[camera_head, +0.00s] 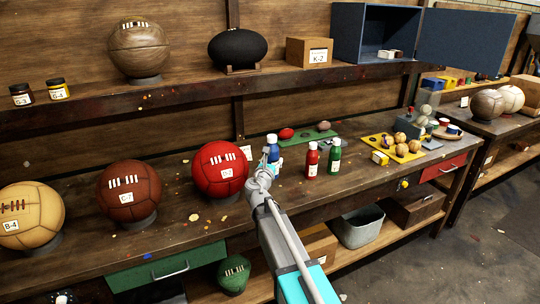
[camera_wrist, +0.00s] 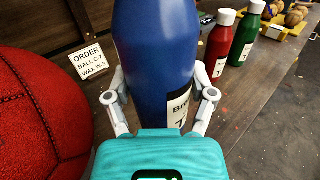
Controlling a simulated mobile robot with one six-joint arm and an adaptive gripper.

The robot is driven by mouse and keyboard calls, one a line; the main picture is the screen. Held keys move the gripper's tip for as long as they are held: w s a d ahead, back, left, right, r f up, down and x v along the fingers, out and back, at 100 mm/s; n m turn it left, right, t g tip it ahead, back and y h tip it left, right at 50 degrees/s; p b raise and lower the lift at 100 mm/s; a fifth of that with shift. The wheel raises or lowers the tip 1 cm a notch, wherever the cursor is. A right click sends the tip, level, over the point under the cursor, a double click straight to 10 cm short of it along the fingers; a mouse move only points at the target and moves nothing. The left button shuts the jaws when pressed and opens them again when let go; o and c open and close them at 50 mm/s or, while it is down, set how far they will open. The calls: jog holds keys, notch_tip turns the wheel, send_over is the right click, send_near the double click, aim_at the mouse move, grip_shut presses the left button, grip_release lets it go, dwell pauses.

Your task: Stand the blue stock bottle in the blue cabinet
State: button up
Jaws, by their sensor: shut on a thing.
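The blue stock bottle (camera_head: 273,151) stands upright at the workbench, between the red ball and the red bottle. It fills the middle of the wrist view (camera_wrist: 155,60), with a white label on its right side. My gripper (camera_head: 268,168) has its fingers around the bottle, one on each side, and is shut on it; the fingers also show in the wrist view (camera_wrist: 160,100). I cannot tell whether the bottle's base touches the bench. The blue cabinet (camera_head: 347,32) is on the upper shelf at the back, its door (camera_head: 460,42) swung open to the right. A small pale item (camera_head: 390,54) lies at its front right.
The red ball (camera_head: 220,169) is close left of my gripper. A red bottle (camera_head: 312,159) and a green bottle (camera_head: 334,156) stand to the right. An order card (camera_wrist: 88,61) is behind left. A cardboard box (camera_head: 309,51) sits left of the cabinet on the shelf.

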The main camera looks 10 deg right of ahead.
aim_at(275, 152)
jog(key=shift+s+d+r+p, duration=0.1)
jog(key=shift+s+r+p, duration=0.2)
jog(key=shift+s, duration=0.5)
jog(key=shift+s+a+r+p, duration=0.15)
jog(key=shift+s+r, duration=0.25)
jog(key=shift+s, duration=0.45)
jog(key=shift+s+d+r+p, duration=0.15)
jog(key=shift+s+r+p, duration=0.2)
jog(key=shift+s, duration=0.45)
notch_tip(275, 152, up, 4)
jog(key=p, duration=0.4)
